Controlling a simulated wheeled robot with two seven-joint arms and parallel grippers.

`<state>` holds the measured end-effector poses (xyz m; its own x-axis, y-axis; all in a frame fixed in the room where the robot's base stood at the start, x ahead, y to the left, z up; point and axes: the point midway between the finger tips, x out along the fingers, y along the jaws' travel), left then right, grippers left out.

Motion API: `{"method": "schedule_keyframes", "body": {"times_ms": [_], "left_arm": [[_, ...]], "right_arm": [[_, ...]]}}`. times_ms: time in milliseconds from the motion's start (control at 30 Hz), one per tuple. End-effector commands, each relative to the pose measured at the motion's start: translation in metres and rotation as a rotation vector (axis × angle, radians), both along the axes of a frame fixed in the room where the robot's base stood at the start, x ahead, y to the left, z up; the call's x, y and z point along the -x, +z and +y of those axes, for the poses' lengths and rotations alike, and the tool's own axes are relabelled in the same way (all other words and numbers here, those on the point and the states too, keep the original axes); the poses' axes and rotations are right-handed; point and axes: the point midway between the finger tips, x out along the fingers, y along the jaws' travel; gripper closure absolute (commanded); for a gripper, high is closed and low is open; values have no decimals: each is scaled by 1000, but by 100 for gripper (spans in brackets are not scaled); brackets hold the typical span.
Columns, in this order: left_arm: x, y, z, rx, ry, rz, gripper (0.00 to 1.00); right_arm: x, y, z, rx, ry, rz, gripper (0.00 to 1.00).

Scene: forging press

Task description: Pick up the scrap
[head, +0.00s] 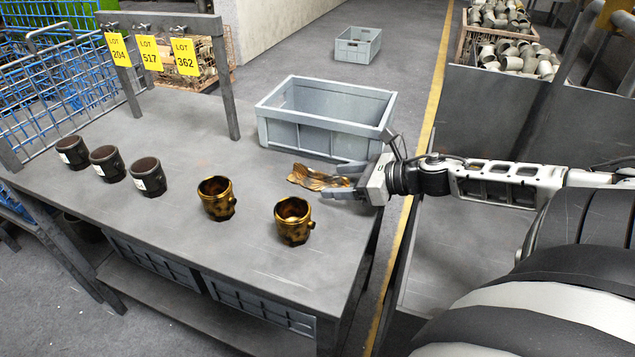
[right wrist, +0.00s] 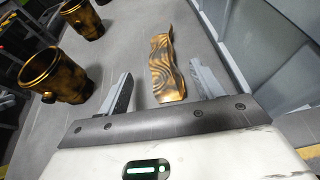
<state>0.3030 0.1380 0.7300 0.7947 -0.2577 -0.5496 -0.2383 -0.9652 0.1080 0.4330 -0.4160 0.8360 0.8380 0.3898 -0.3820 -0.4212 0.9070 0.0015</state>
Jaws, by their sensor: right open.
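The scrap (head: 318,179) is a crumpled, flat brown-and-gold piece lying on the grey table in front of the grey crate. In the right wrist view the scrap (right wrist: 164,66) lies lengthwise between the two fingers. My right gripper (head: 338,181) reaches in from the right at the table's right side. It is open, with one finger on each side of the scrap's near end; in the right wrist view the gripper (right wrist: 160,82) shows a gap between each finger and the scrap. My left gripper is in neither view.
A grey crate (head: 318,137) stands just behind the scrap. Two gold-and-black cups (head: 294,220) (head: 216,198) stand in front and to the left. Several dark cups (head: 107,163) stand further left, near a rack with yellow lot tags (head: 150,52). The table's front middle is clear.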

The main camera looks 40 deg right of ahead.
Motion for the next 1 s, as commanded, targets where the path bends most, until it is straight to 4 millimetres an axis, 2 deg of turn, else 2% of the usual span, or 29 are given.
{"method": "schedule_keyframes", "body": {"times_ms": [200, 333, 767, 800, 967, 1000], "left_arm": [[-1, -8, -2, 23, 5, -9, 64], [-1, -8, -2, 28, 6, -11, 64], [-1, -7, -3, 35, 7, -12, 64], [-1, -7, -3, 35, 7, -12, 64], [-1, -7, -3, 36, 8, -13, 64], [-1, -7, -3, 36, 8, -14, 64]], "right_arm": [[-25, -6, 8, 4, 1, -5, 33], [-34, -10, 13, 1, 0, -5, 33], [-41, -13, 16, 1, 0, 1, 33], [-41, -13, 16, 1, 0, 1, 36], [-41, -14, 16, 1, 0, 1, 81], [-41, -14, 16, 1, 0, 1, 84]]}}
